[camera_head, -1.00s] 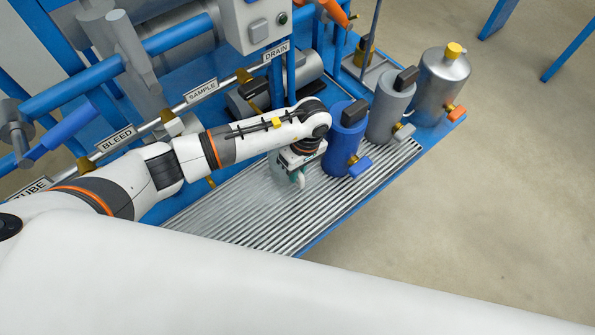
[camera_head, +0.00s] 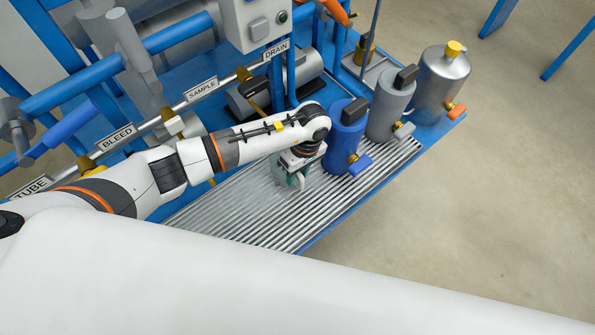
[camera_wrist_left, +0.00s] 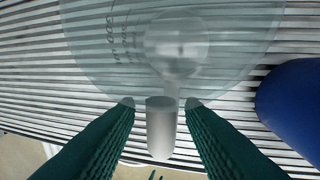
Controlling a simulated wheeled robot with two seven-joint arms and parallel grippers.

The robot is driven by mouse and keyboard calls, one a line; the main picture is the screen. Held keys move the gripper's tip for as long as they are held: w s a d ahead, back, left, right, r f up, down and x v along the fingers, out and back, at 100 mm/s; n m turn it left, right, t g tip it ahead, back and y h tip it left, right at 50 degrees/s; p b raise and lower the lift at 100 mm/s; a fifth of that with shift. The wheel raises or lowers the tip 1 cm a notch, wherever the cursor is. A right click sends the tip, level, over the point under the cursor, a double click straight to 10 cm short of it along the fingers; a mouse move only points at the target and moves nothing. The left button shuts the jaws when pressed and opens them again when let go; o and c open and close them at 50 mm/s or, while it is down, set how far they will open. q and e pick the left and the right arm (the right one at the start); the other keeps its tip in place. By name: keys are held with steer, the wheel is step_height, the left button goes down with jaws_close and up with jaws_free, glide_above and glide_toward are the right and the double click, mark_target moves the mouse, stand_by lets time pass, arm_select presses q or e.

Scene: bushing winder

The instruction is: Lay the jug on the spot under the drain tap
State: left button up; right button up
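The clear jug (camera_wrist_left: 90,55) with printed graduations sits over the slatted grate in the left wrist view. Its frosted handle (camera_wrist_left: 161,130) points toward my left gripper (camera_wrist_left: 160,103). The green fingers stand on either side of the handle, with gaps showing, so the gripper is open around it. In the head view my left gripper (camera_head: 298,180) is low over the grate beside the blue canister; the jug is hard to make out there. The DRAIN label (camera_head: 276,49) is on the pipe at the back. I cannot tell which spot lies under its tap. My right gripper is not in view.
The slatted grate (camera_head: 260,215) runs along the skid's front edge. A blue canister (camera_head: 343,140), a grey canister (camera_head: 388,108) and a steel canister (camera_head: 440,90) stand right of the gripper. SAMPLE (camera_head: 202,90) and BLEED (camera_head: 116,138) labels mark the pipe behind my arm.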

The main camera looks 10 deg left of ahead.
arm_select(q)
steer(key=shift+w+r, duration=0.15)
steer(key=shift+r, duration=0.25)
step_height(320, 180, up, 11)
steer(key=w+d+b, duration=0.1)
steer(key=b, duration=0.1)
steer(key=shift+w+d, duration=0.25)
steer(key=shift+w, duration=0.05)
steer(key=shift+s, duration=0.1)
